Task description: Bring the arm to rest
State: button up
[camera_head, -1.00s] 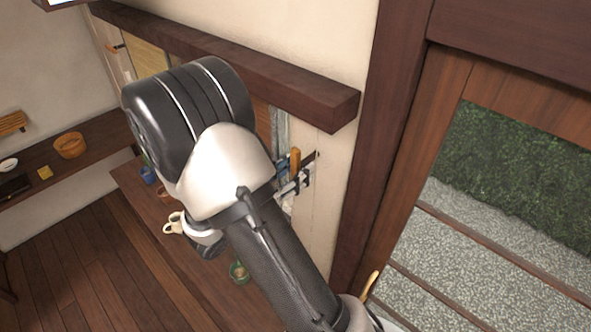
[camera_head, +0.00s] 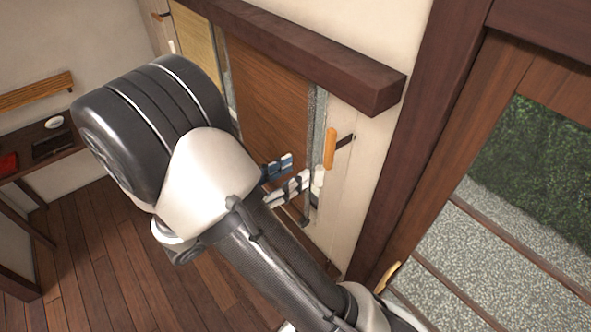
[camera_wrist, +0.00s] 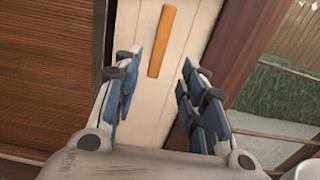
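My gripper (camera_wrist: 158,85) is in the wrist view with its blue-padded fingers apart and nothing between them. Beyond the fingers is a pale wall panel with an orange wooden handle or strip (camera_wrist: 163,42) on it. In the head view my arm crosses the middle of the picture. My gripper (camera_head: 283,180) shows partly behind the arm, close to the pale wall. The orange piece (camera_head: 330,148) is just right of the fingers there. I cannot tell whether the fingers touch the wall.
A dark wooden beam (camera_head: 310,50) juts from the wall above the gripper. A brown sliding panel (camera_head: 265,95) is behind the arm. A dark shelf (camera_head: 50,150) with small items stands at the left. A doorway frame (camera_head: 405,150) opens onto gravel at the right. The plank floor (camera_head: 110,250) is clear.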

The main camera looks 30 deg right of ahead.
dwell(0.4)
jog(key=s+f+m+g+y+b, duration=0.4)
jog(key=s+f+m+y+b, duration=0.6)
jog(key=s+f+b, duration=0.55)
jog(key=w+a+f+m+t+y+b, duration=0.1)
jog(key=a+f+m+t+y+b, duration=0.6)
jog(key=a+b, duration=0.4)
jog(key=f+m+y+b, duration=0.1)
jog(key=m+b, duration=0.1)
jog(key=b, duration=0.3)
jog(key=shift+a+f+t, duration=0.25)
jog(key=shift+f+t, duration=0.05)
jog(key=shift+f, duration=0.1)
